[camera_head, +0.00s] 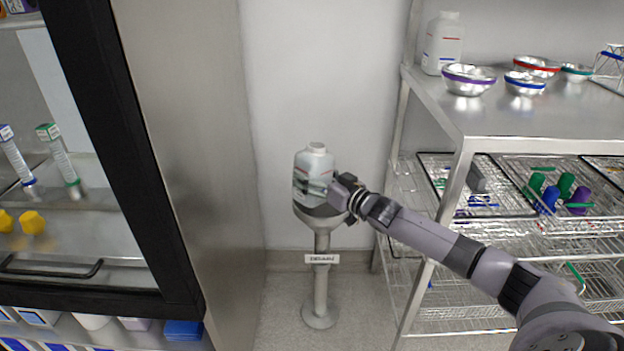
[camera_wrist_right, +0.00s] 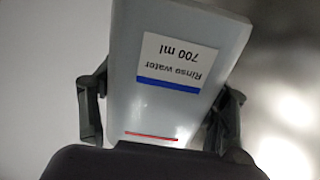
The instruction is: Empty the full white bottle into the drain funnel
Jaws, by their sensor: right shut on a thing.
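A white bottle (camera_head: 314,168) is in my right gripper (camera_head: 322,188), upright or nearly so, over the drain funnel (camera_head: 318,215). The funnel is a grey bowl on a pedestal with a "DRAIN" label (camera_head: 321,258). I cannot tell whether the bottle touches the funnel. In the right wrist view the bottle (camera_wrist_right: 180,70) sits between both fingers of the right gripper (camera_wrist_right: 160,105), with a "Rinse water 700 ml" label, a blue band and a red line. Its liquid level is not clear. My left gripper is out of view.
Another white bottle (camera_head: 442,43) stands on the steel rack's top shelf (camera_head: 540,118) beside several metal bowls (camera_head: 469,79). Wire baskets (camera_head: 460,190) hold coloured items below. A steel-sided cabinet (camera_head: 195,130) stands close on the left. Floor around the pedestal is clear.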

